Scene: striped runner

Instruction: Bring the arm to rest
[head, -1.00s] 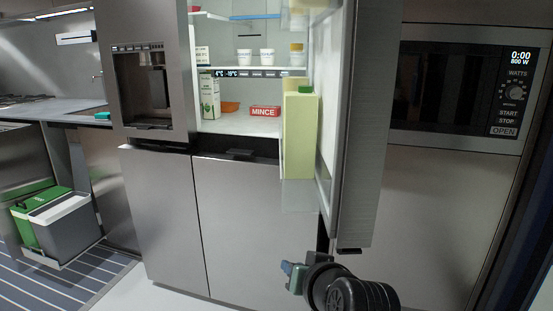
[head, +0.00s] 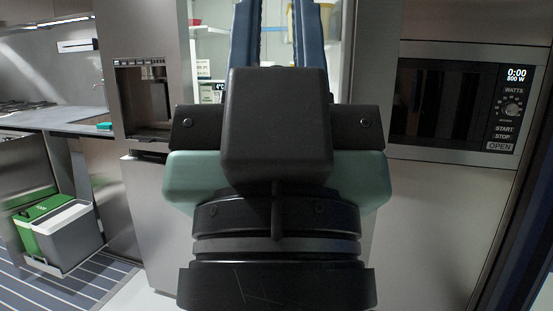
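My gripper (head: 276,35) is raised close in front of the head camera and fills the middle of the view. Its two blue fingers point up and stand apart, with a gap between them. Nothing shows held in the gap; the fingertips run off the top edge of the picture. My gripper's dark body and wrist hide most of the fridge interior and its lower doors.
The fridge (head: 152,215) stands behind my gripper with its upper right door open. A microwave (head: 455,105) is at the right. At the left are a counter (head: 45,118) and a pulled-out bin drawer with a grey bin (head: 68,230) and a green bin (head: 38,209). A striped runner (head: 60,282) lies on the floor.

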